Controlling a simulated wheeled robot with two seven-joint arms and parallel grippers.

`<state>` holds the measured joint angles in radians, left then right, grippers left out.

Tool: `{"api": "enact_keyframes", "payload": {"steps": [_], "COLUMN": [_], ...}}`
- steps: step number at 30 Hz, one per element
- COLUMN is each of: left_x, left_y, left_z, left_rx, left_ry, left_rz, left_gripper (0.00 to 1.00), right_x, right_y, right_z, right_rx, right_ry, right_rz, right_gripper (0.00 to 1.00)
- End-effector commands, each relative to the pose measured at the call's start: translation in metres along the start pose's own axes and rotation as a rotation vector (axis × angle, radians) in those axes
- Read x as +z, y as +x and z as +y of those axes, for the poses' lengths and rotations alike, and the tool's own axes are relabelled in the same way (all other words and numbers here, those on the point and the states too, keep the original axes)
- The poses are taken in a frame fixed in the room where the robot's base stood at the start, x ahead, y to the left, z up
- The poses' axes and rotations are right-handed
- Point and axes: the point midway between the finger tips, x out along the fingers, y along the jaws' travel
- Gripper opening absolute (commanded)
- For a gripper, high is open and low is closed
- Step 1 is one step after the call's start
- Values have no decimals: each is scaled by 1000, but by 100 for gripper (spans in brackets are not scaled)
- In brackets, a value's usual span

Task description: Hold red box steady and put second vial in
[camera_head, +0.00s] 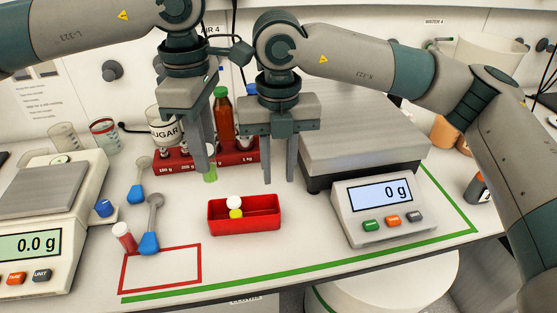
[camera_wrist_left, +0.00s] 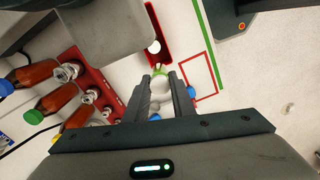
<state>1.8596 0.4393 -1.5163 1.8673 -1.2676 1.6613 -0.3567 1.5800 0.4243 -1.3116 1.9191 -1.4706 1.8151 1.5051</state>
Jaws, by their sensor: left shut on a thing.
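The red box (camera_head: 262,226) is a small open tray on the table in the middle of the head view. One vial with a white cap and yellow contents (camera_head: 235,208) is in it. My left gripper (camera_head: 207,176) is shut on a second vial with green at its lower end (camera_head: 210,177), held behind and left of the box. This vial also shows between the fingers in the left wrist view (camera_wrist_left: 160,88); the fingers partly hide it. The box (camera_wrist_left: 158,23) appears beyond it. My right gripper (camera_head: 279,182) is open and empty, fingers pointing down just behind the box's right part.
A large scale (camera_head: 375,204) is at right, another (camera_head: 45,242) at left. Table in front of the box is clear.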

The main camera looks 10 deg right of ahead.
Motion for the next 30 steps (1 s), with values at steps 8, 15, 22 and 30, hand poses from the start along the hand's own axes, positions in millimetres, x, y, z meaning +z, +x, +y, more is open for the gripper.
{"api": "enact_keyframes", "payload": {"steps": [8, 15, 22, 30], "left_x": [0, 0, 0, 0], "left_y": [0, 0, 0, 0], "left_z": [0, 0, 0, 0], "left_rx": [0, 0, 0, 0], "left_ry": [0, 0, 0, 0], "left_rz": [0, 0, 0, 0], "left_gripper": [1, 1, 1, 1], "right_x": [-1, 0, 0, 0], "right_y": [42, 77, 97, 101], "right_z": [-1, -1, 0, 0], "right_rx": [-1, 0, 0, 0], "right_ry": [0, 0, 0, 0], "right_rz": [3, 2, 0, 0], "right_gripper": [24, 24, 24, 24]}}
